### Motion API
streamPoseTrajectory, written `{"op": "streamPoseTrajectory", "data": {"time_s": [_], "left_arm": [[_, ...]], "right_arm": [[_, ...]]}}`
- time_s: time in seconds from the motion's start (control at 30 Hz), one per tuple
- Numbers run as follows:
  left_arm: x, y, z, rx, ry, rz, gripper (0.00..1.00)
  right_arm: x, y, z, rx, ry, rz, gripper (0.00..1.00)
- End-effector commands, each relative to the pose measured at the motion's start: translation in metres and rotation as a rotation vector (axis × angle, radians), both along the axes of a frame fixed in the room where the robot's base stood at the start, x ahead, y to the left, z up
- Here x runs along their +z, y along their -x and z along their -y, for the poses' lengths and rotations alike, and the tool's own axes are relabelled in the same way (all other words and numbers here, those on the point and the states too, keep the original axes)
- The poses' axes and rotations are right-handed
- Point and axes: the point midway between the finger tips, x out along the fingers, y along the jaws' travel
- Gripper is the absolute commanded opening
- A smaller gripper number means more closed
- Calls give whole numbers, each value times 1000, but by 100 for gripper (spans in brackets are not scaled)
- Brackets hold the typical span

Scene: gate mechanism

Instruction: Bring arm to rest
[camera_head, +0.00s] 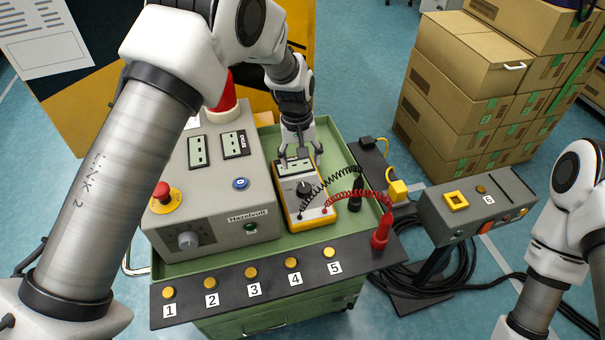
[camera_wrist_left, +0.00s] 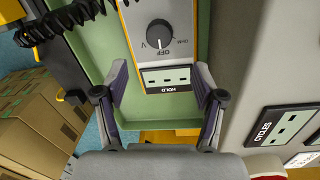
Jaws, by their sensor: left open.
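My left arm comes in from the left, and its gripper (camera_head: 300,158) is open over the far end of the yellow multimeter (camera_head: 301,206). In the left wrist view the open fingers (camera_wrist_left: 166,98) stand on either side of the multimeter's grey display (camera_wrist_left: 168,79), with nothing gripped. The multimeter's dial (camera_wrist_left: 160,34) points to OFF, and the display shows HOLD. My right arm shows at the right edge of the head view; its gripper is out of frame.
The multimeter lies on a green cart (camera_head: 283,250) beside a grey control box (camera_head: 212,190) with a red knob (camera_head: 161,191). Black and red probes stand to its right. A numbered button strip (camera_head: 232,287) runs along the front. Cardboard boxes (camera_head: 470,90) are stacked at back right.

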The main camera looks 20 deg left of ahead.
Motion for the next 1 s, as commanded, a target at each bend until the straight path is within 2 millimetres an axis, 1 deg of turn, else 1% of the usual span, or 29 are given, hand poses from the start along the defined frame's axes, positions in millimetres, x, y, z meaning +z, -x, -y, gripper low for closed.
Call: {"op": "streamPoseTrajectory", "data": {"time_s": [0.03, 0.13, 0.73, 0.77, 0.83, 1.0], "left_arm": [[6, 0, 0, 0, 0, 1, 69], [11, 1, -1, 0, 0, -1, 69], [13, 0, -1, 1, 0, 0, 69], [16, 0, -1, 1, 0, 0, 69], [29, 0, -1, 1, 0, 0, 69], [66, 0, -1, 1, 0, 0, 69]], "right_arm": [[0, 0, 0, 0, 0, 0, 81], [0, 0, 0, 0, 0, 0, 81], [2, 0, 0, 0, 0, 0, 81], [5, 0, 0, 0, 0, 0, 81], [17, 0, 0, 0, 0, 0, 81], [55, 0, 0, 0, 0, 0, 81]]}}
